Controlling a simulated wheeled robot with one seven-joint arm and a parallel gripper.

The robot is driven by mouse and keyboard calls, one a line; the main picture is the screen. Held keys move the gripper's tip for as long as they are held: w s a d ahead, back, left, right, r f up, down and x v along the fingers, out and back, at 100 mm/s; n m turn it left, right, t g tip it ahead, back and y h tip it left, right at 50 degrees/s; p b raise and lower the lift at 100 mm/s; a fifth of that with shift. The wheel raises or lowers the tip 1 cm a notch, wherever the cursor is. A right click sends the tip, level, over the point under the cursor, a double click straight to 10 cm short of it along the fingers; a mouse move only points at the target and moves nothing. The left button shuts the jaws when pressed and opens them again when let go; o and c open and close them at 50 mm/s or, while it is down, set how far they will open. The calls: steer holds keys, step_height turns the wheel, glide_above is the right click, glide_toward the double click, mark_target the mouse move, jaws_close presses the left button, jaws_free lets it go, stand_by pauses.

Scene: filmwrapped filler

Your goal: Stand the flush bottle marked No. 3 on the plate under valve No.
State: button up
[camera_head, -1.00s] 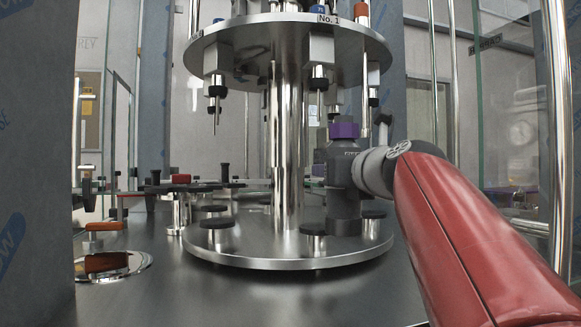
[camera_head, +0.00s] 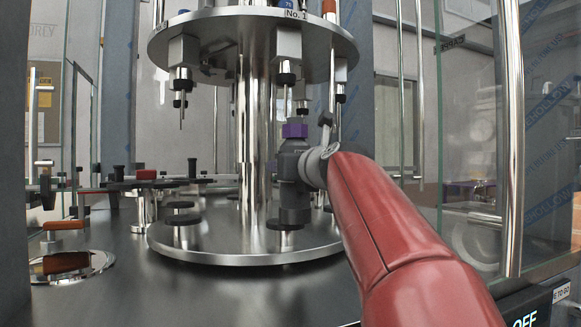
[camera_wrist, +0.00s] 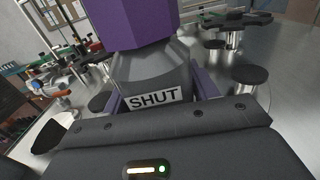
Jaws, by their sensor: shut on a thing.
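A dark grey bottle with a purple collar (camera_head: 295,130) is upright in my gripper (camera_head: 293,166), in front and right of the steel column. The wrist view shows its purple top (camera_wrist: 125,22) and grey shoulder with a "SHUT" label (camera_wrist: 153,99); no number is readable on it. My gripper is shut on it, with purple fingers at both sides. Its base is over a small round plate (camera_head: 286,226) at the front of the lower disc; I cannot tell whether they touch. The valve marked No. 1 (camera_head: 288,78) hangs close above the bottle.
The upper disc (camera_head: 225,50) carries other valves with thin nozzles. More round plates (camera_head: 183,218) stand on the lower disc (camera_head: 225,257). A row of black-knobbed fittings (camera_head: 150,182) is at left. Glass panels and steel posts (camera_head: 513,140) bound the right side.

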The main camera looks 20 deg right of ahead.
steer(key=w, duration=0.5)
steer(key=shift+f, duration=0.3)
steer(key=shift+f, duration=0.3)
stand_by(1.2)
steer(key=o, duration=1.6)
steer(key=shift+c, duration=0.2)
steer(key=shift+w+f, duration=0.1)
steer(key=s+b, duration=0.2)
steer(key=s, duration=0.5)
steer(key=shift+s, duration=0.5)
